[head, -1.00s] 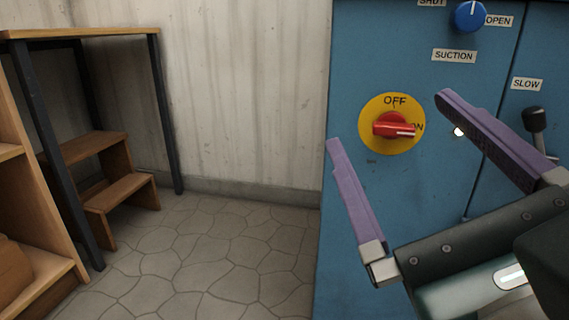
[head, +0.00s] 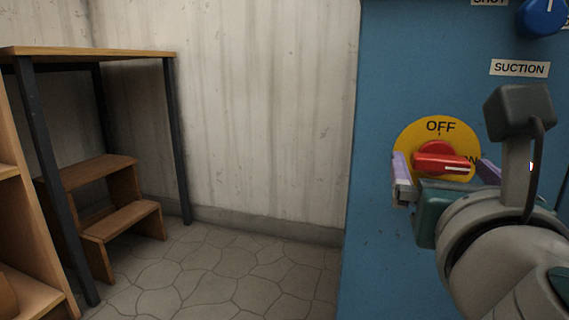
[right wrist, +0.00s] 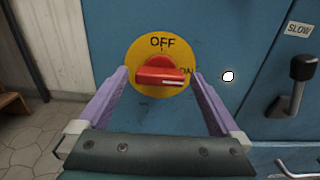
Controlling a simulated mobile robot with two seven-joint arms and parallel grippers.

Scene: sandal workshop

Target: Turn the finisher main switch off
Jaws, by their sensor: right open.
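The main switch is a red rotary knob (head: 442,160) on a round yellow plate (head: 420,131) on the blue finisher cabinet (head: 385,265). The knob's white mark points right, at ON; OFF is printed at the top. My right gripper (head: 446,170) is in front of the plate, one purple finger on each side of the knob. In the right wrist view the knob (right wrist: 162,75) sits between the open fingers (right wrist: 160,77), with gaps on both sides. Whether the fingertips touch the plate, I cannot tell. My left gripper is out of view.
A blue suction knob (head: 543,17) is above right on the cabinet. A black-knobbed lever (right wrist: 303,68) by a SLOW label is to the right. A wooden step stool (head: 110,205) and a table (head: 90,52) stand at the left. The floor between is clear.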

